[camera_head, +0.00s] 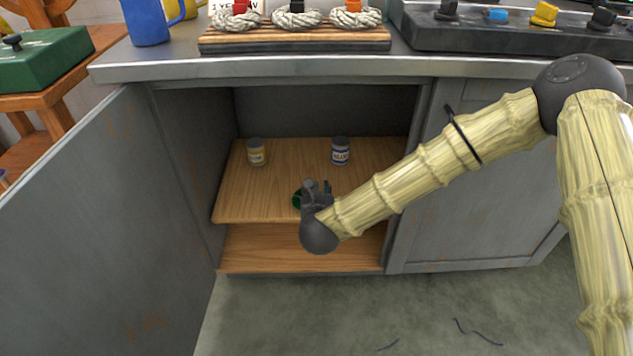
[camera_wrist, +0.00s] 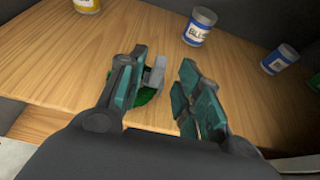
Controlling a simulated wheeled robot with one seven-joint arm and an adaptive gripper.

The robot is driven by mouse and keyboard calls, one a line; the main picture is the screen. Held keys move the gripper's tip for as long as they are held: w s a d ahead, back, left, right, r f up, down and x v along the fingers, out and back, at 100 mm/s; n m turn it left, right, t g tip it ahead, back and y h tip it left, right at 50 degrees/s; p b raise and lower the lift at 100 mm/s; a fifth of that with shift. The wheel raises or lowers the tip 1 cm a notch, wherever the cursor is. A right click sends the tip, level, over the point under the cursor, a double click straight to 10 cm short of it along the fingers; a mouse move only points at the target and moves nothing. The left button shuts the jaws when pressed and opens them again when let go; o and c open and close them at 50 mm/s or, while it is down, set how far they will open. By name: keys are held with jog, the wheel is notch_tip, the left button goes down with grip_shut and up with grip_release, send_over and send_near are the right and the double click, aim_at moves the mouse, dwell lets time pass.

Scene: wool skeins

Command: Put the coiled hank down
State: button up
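A small green thing with a grey block on it, likely the coiled hank (camera_wrist: 148,95), shows behind the left finger in the wrist view. It appears to rest on the wooden shelf board (camera_wrist: 60,75) near its front edge. Its green edge also shows beside my gripper in the head view (camera_head: 297,199). My gripper (camera_wrist: 162,85) is open, with bare wood showing between its teal-padded fingers. The left finger is close to the green thing and hides part of it; I cannot tell whether they touch. In the head view my gripper (camera_head: 316,187) is at the shelf front.
A yellow-labelled can (camera_head: 256,153) and a blue-labelled can (camera_head: 340,152) stand farther back on the shelf. Another blue-labelled can (camera_wrist: 279,59) is at right. The open cabinet door (camera_head: 110,230) bounds the left. White hanks sit on a wooden rack (camera_head: 295,40) above.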

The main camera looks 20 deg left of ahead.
jog(key=p+v, duration=0.2)
jog(key=v, duration=0.4)
jog(key=shift+s, duration=0.25)
jog(key=s+d+f+n+g, duration=0.3)
jog(key=s+d+f+n, duration=0.45)
jog(key=f, duration=0.25)
jog(key=s+d+f+n+g, duration=0.3)
jog(key=s+d+f+n, duration=0.4)
jog(key=f+n, duration=0.25)
jog(key=s+d+f+n+g+h, duration=0.2)
jog(key=s+d+f+n+g, duration=0.1)
jog(key=s+d+n, duration=0.4)
jog(key=s+d+f+n+g+h, duration=0.1)
jog(key=s+d+f+n+g, duration=0.2)
jog(key=s+d+n, duration=0.5)
jog(key=s+d+g, duration=0.1)
jog(key=s+d, duration=0.4)
jog(key=d, duration=0.3)
jog(key=shift+d+f+h, duration=0.35)
jog(key=shift+f+h, duration=0.05)
